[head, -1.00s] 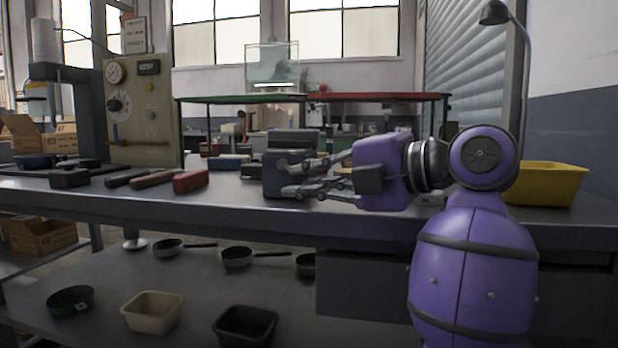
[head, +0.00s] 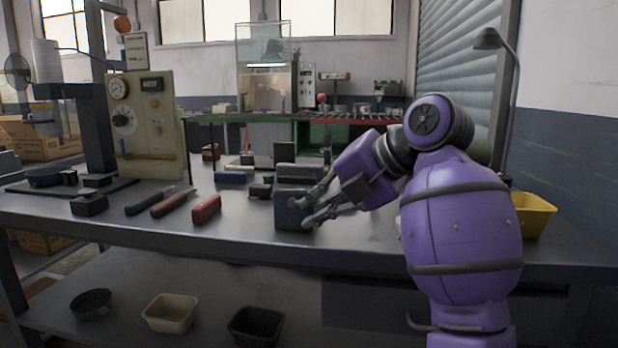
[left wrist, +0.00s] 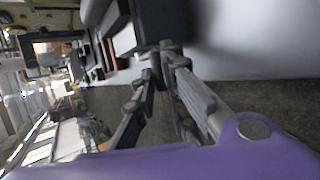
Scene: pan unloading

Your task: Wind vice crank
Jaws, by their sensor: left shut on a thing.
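The vice (head: 287,212) is a dark grey block-like tool on the workbench, in the middle of the head view. My left gripper (head: 306,206), on the purple arm, reaches it from the right, with its grey fingers at the vice's front right side. In the left wrist view, the fingers of my left gripper (left wrist: 160,62) close in against the dark vice body (left wrist: 162,20). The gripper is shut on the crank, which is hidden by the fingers. My right gripper is in neither view.
The grey workbench (head: 240,232) holds a red block (head: 206,209), files and a dark block (head: 90,204) left of the vice. A control panel (head: 145,125) stands at back left. A yellow bin (head: 534,214) is at right. Pans and bins are on the lower shelf.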

